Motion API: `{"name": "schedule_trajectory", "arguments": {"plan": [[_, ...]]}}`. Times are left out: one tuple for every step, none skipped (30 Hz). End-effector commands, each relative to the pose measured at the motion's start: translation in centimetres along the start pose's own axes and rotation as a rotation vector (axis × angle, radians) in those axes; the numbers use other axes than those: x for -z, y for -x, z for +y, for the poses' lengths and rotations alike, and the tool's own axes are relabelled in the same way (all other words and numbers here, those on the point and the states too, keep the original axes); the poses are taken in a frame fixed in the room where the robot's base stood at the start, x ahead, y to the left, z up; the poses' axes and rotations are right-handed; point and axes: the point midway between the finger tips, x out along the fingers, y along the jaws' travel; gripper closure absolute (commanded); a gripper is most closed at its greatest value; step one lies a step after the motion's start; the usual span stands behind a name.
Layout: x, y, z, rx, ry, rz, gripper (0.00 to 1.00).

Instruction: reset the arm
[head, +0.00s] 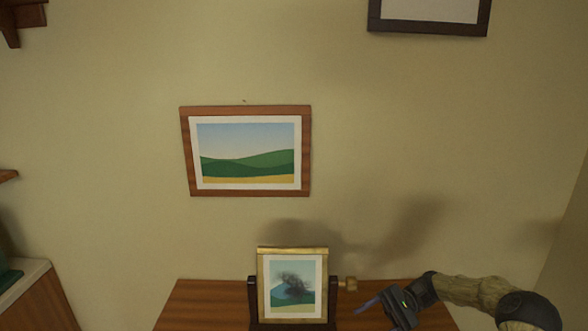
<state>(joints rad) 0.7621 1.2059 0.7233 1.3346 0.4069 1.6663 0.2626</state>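My gripper (370,306) is at the lower right, low over the wooden table (200,305), with my arm reaching in from the right edge. It points left, toward a gold-framed picture (292,250) held upright in a dark stand (253,302). A brass knob (348,284) sticks out at the right side of the stand. A small gap shows between my gripper and the stand, and I see nothing held. The finger opening is too small and dark to judge.
A wood-framed landscape (185,150) hangs on the wall above the table. Another dark frame (430,29) is at the top right. A cabinet (40,300) stands at the lower left, with a shelf bracket (20,20) above. The table's left part is clear.

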Motion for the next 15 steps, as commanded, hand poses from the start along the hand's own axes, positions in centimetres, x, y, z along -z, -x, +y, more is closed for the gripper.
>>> {"name": "schedule_trajectory", "arguments": {"plan": [[-0.8,-1.5,-0.8,-0.067,-0.011,0.038,0.37],[-1.0,-2.3,-0.9,-0.103,-0.016,0.065,0.37],[-1.2,-3.3,-0.9,-0.152,-0.021,0.102,0.37],[-1.4,-4.0,-0.9,-0.187,-0.023,0.129,0.37],[-1.6,-4.6,-0.9,-0.222,-0.025,0.157,0.37],[-1.9,-5.4,-0.8,-0.269,-0.025,0.193,0.37],[-2.2,-6.0,-0.7,-0.303,-0.023,0.221,0.37],[-2.4,-6.4,-0.6,-0.337,-0.021,0.249,0.37],[-2.9,-7.0,-0.4,-0.382,-0.016,0.286,0.37],[-3.2,-7.4,-0.2,-0.414,-0.011,0.315,0.37],[-3.5,-7.7,-0.1,-0.447,-0.005,0.343,0.37],[-4.0,-8.1,0.2,-0.490,0.007,0.381,0.37],[-4.4,-8.3,0.3,-0.520,0.014,0.410,0.37],[-4.8,-8.5,0.5,-0.551,0.024,0.438,0.37],[-5.5,-8.7,0.8,-0.592,0.038,0.474,0.37]]}}
